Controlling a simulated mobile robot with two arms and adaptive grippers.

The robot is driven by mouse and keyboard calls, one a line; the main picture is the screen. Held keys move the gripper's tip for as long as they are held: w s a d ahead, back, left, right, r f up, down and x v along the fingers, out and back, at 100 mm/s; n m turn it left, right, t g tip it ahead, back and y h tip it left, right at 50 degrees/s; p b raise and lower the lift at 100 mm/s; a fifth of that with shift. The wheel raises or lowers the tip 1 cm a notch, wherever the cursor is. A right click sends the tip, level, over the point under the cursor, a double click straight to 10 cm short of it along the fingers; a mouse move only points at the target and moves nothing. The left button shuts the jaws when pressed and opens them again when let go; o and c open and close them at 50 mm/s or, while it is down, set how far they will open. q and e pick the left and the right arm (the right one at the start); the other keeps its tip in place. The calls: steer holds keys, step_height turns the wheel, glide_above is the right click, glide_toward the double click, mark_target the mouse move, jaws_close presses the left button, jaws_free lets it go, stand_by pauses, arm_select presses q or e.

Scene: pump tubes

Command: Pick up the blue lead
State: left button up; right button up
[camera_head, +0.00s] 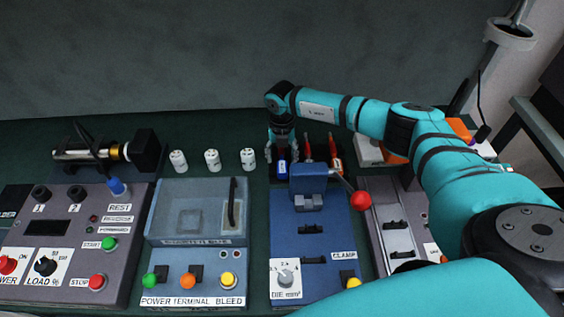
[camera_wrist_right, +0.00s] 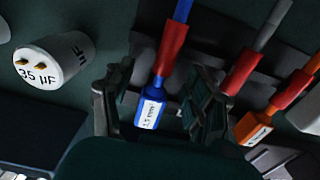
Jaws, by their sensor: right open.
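The blue lead (camera_head: 282,168) stands in a dark rack behind the blue clamp machine. In the right wrist view the blue lead (camera_wrist_right: 153,108) has a red sleeve and a blue end with a white size label. My right gripper (camera_head: 283,148) points down over it. In the wrist view my right gripper (camera_wrist_right: 158,100) is open, with one finger on each side of the blue lead; I cannot tell whether either touches it. The left gripper is not in view.
A grey lead (camera_wrist_right: 239,72) and an orange lead (camera_wrist_right: 255,125), both red-sleeved, sit close to the right. A white capacitor (camera_wrist_right: 52,62) stands to the left, one of several. The clamp machine (camera_head: 312,240) with its red-knobbed lever (camera_head: 361,200) is in front.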

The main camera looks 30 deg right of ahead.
steer(key=shift+c, duration=0.3)
jaws_close()
stand_by(0.4)
